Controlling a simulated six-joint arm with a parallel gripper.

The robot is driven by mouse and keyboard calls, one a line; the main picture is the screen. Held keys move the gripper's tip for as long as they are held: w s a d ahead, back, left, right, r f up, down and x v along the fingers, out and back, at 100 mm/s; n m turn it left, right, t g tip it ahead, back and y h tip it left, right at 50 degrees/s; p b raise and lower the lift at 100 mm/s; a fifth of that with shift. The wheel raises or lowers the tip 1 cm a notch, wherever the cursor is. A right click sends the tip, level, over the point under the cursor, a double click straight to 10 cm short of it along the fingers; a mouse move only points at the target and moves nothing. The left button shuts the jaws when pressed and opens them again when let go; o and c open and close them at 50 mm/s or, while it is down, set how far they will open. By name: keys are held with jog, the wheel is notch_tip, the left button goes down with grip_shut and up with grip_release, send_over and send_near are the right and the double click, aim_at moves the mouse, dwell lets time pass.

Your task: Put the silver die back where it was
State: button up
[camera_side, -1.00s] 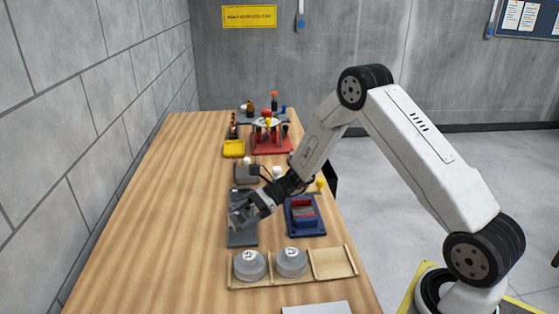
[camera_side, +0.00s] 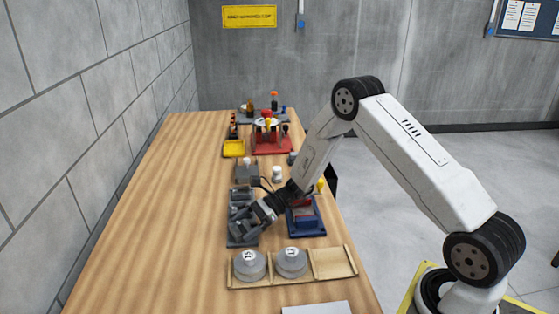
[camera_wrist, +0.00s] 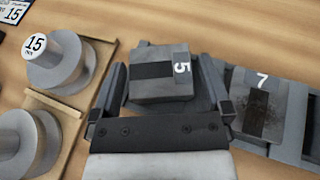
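A grey block marked 5 (camera_wrist: 163,74), with a dark band across its top, sits between the fingers of my gripper (camera_wrist: 165,92) in the wrist view. The fingers stand on both sides of it, and grey surface shows between it and the right finger, so the gripper looks open. In the side view my gripper (camera_side: 246,222) is low over the dark grey rack (camera_side: 235,241) and hides part of it. A grey block marked 7 (camera_wrist: 259,100), with a brownish stain, sits to the right. I cannot tell which block is the silver die.
A wooden tray (camera_side: 333,263) in front holds two round grey weights (camera_side: 250,266); its right compartment is empty. A blue fixture (camera_side: 306,222) stands right of the rack. A yellow tray (camera_side: 233,149) and red stand (camera_side: 272,145) are farther back. The table's left side is clear.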

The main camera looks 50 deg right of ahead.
jog(key=shift+r, duration=0.1)
jog(key=shift+r, duration=0.15)
jog(key=shift+s+d+r, duration=0.1)
jog(key=shift+d+r, duration=0.05)
jog(key=shift+d, duration=0.1)
jog(key=v, duration=1.1)
jog(key=shift+s+d, duration=0.15)
jog(key=shift+d, duration=0.05)
jog(key=shift+s+a+r, duration=0.1)
jog(key=shift+s+a, duration=0.1)
jog(key=shift+a, duration=0.25)
jog(key=s+a+n+g+h, duration=0.1)
jog(key=s+a+n, duration=0.1)
jog(key=s+a+n+g+h, duration=0.2)
jog(key=s+n, duration=0.1)
jog(key=s+a+r+n+g+h, duration=0.1)
jog(key=s+a+n+g+h, duration=0.1)
jog(key=s+n, duration=0.1)
jog(key=shift+s+a, duration=0.1)
jog(key=s+a+r+n+t+h, duration=0.2)
jog(key=s+n+h, duration=0.5)
jog(key=n, duration=0.7)
jog(key=shift+s+a+r+t, duration=0.3)
jog(key=shift+s+r, duration=0.35)
jog(key=shift+r, duration=0.1)
